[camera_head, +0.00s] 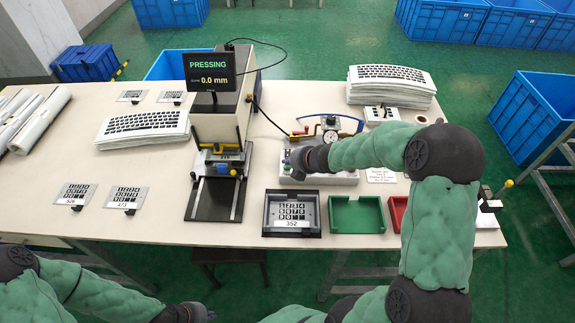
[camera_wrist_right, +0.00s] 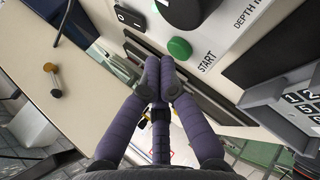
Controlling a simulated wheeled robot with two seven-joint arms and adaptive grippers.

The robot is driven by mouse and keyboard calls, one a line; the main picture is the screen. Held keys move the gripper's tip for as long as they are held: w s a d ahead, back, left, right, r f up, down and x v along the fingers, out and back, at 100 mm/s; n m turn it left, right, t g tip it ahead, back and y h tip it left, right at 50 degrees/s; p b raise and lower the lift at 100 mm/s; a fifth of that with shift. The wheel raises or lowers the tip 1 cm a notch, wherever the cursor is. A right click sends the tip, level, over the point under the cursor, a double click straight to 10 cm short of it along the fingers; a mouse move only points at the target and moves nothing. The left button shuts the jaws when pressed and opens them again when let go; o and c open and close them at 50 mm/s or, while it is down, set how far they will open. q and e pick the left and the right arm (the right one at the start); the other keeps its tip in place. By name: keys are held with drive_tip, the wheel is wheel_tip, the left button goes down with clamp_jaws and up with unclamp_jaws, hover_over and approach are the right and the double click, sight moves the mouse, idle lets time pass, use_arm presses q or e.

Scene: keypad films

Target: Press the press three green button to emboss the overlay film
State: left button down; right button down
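The press (camera_head: 218,125) stands left of centre on the table; its screen (camera_head: 209,72) reads PRESSING and 0.0 mm. A small plate with keypad print sits at its yellow-marked head; details are too small to tell. The green button (camera_wrist_right: 180,47), labelled START, is on a white control box (camera_head: 345,178), at the upper middle of the right wrist view. My right gripper (camera_wrist_right: 160,66) is empty, fingertips together, just below the button in that view; contact cannot be told. My left gripper (camera_head: 197,313) is at the bottom edge, over the floor before the table, its fingers unclear.
A grey tray (camera_head: 292,232) holding a film marked 352, a green tray (camera_head: 357,229) and a red tray (camera_head: 398,212) line the front edge. Keypad films (camera_head: 75,186), stacked sheets (camera_head: 390,91) and white rolls (camera_head: 38,121) lie around. A black knob is beside the button.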

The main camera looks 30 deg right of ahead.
sight(289, 168)
drive_tip(key=shift+r, duration=0.1)
wheel_tip(289, 168, up, 6)
drive_tip(key=p, duration=0.5)
drive_tip(key=shift+p, duration=0.4)
idle(0.5)
